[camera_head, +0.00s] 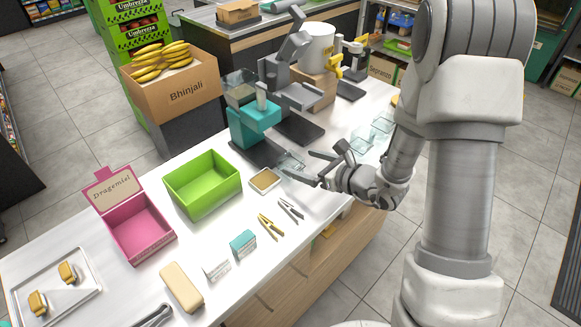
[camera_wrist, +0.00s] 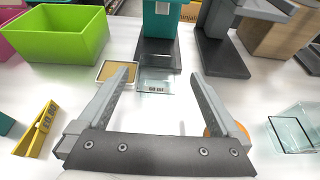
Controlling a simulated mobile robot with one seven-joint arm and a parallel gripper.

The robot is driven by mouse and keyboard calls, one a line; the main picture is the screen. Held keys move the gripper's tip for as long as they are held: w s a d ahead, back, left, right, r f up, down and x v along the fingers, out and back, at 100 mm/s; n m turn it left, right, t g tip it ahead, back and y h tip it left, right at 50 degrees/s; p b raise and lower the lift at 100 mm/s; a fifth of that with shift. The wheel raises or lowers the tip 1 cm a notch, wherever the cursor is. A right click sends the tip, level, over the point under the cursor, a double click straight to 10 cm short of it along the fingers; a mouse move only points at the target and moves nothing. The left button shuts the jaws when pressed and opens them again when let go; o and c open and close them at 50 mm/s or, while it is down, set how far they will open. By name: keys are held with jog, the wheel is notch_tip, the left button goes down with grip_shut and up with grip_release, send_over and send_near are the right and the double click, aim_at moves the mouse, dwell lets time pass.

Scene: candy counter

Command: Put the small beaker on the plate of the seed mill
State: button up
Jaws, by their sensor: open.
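The small beaker (camera_wrist: 154,87) is clear glass with a "60 ml" mark. It stands on the counter at the near edge of the seed mill's dark plate (camera_wrist: 157,50); I cannot tell whether they touch. It also shows in the head view (camera_head: 292,160). The seed mill (camera_head: 252,120) is teal with a clear hopper, and its plate (camera_head: 250,152) looks bare. My gripper (camera_head: 301,167) is open and empty. In the wrist view its fingertips (camera_wrist: 160,77) lie left and right of the beaker, touching neither side.
A shallow tan-filled dish (camera_wrist: 115,72) lies just left of the beaker. A grey machine (camera_head: 290,95) stands right of the mill. More clear glass vessels (camera_head: 360,138) stand to the right.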

aim_at(284, 156)
jog(key=x, duration=0.5)
jog(key=shift+a, duration=0.2)
jog(key=shift+c, duration=0.2)
jog(key=c, duration=1.4)
jog(key=shift+r, duration=0.1)
